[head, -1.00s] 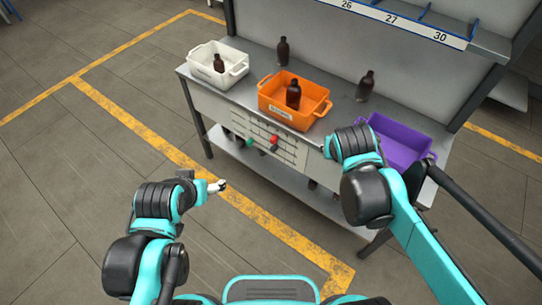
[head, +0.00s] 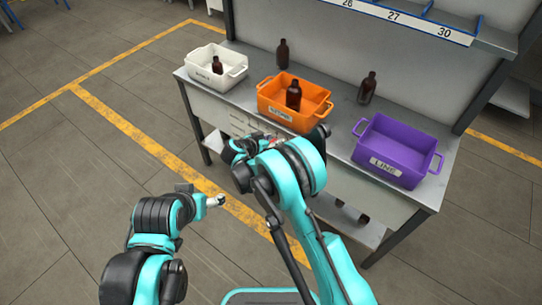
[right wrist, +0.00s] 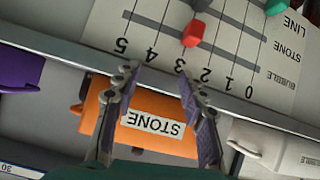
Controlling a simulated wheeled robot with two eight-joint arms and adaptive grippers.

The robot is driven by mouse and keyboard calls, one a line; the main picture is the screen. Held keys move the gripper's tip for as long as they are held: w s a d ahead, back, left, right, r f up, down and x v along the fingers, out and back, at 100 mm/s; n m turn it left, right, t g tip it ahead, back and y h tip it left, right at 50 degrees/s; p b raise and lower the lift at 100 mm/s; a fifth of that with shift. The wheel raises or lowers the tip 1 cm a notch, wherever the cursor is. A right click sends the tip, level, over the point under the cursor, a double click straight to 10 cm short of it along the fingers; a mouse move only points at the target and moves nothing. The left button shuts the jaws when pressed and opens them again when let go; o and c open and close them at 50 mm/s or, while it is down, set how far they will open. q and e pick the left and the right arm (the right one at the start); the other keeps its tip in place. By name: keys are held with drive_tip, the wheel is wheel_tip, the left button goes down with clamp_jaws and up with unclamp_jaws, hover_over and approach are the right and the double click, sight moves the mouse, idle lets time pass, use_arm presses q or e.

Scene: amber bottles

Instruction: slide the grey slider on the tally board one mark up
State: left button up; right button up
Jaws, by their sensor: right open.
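The tally board (right wrist: 108,22) fills the top of the right wrist view, upside down, with numbers 0 to 5 and rows labelled LINE, STONE and BUBBLE. A red slider (right wrist: 193,33) sits near marks 2 and 3. A grey slider (right wrist: 203,5) shows just beyond it, cut by the top edge, so its exact mark cannot be read. A green slider (right wrist: 275,7) is at the top right. My right gripper (right wrist: 156,80) is open and empty, its fingertips near the board's numbered edge. In the head view my right arm hides most of the board. My left gripper (head: 214,201) hangs away from the bench.
On the bench stand a white bin (head: 204,75), an orange bin (head: 285,111) labelled STONE and a purple bin (head: 395,150) labelled LINE. Amber bottles stand in the white and orange bins, with loose ones behind (head: 283,54) (head: 367,88). The floor at left is open.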

drive_tip(key=a+f+m+t+h+b, duration=0.15)
drive_tip(key=a+f, duration=0.35)
drive_tip(key=f, duration=0.7)
drive_tip(key=b+x, duration=0.2)
drive_tip(key=x, duration=0.5)
drive_tip(key=shift+d+r+y, duration=0.1)
drive_tip(key=shift+r+y, duration=0.05)
drive_tip(key=shift+y, duration=0.1)
clamp_jaws()
drive_tip(key=shift+s+d, duration=0.1)
drive_tip(key=shift+d, duration=0.05)
